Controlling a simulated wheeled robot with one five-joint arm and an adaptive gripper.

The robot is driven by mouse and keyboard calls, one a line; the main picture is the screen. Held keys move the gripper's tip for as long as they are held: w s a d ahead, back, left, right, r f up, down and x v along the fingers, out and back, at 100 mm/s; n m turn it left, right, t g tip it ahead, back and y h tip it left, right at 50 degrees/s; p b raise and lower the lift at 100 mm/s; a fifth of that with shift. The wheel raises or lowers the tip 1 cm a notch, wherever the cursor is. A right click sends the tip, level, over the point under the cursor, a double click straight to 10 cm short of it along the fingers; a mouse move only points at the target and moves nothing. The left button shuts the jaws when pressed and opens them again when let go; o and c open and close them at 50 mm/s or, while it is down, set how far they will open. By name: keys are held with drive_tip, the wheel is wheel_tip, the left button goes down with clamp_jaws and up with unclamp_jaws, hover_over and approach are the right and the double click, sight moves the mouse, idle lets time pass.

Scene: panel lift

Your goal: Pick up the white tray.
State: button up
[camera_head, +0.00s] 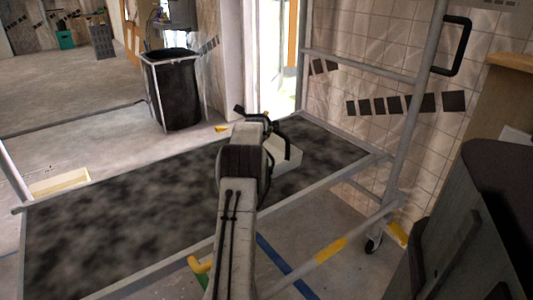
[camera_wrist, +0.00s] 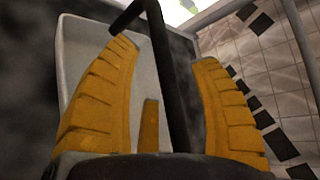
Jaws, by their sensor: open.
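The white tray (camera_head: 289,154) lies on the dark platform, just right of the end of my arm in the head view; the arm hides its left part. In the wrist view the pale tray (camera_wrist: 77,48) lies beneath and to the left of my gripper (camera_wrist: 165,52). A black bent bar crosses between the fingers. I cannot tell whether the fingers touch the tray.
The dark platform (camera_head: 110,232) has a grey metal frame, with upright rails (camera_head: 411,115) at its right end. A black bin (camera_head: 176,92) stands behind it. A tiled wall (camera_head: 385,60) closes off the right. A dark cabinet (camera_head: 440,240) stands at the front right.

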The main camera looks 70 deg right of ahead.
drive_tip(key=shift+b+x, duration=0.45)
drive_tip(key=shift+x, duration=0.4)
drive_tip(key=shift+c, duration=0.3)
clamp_jaws()
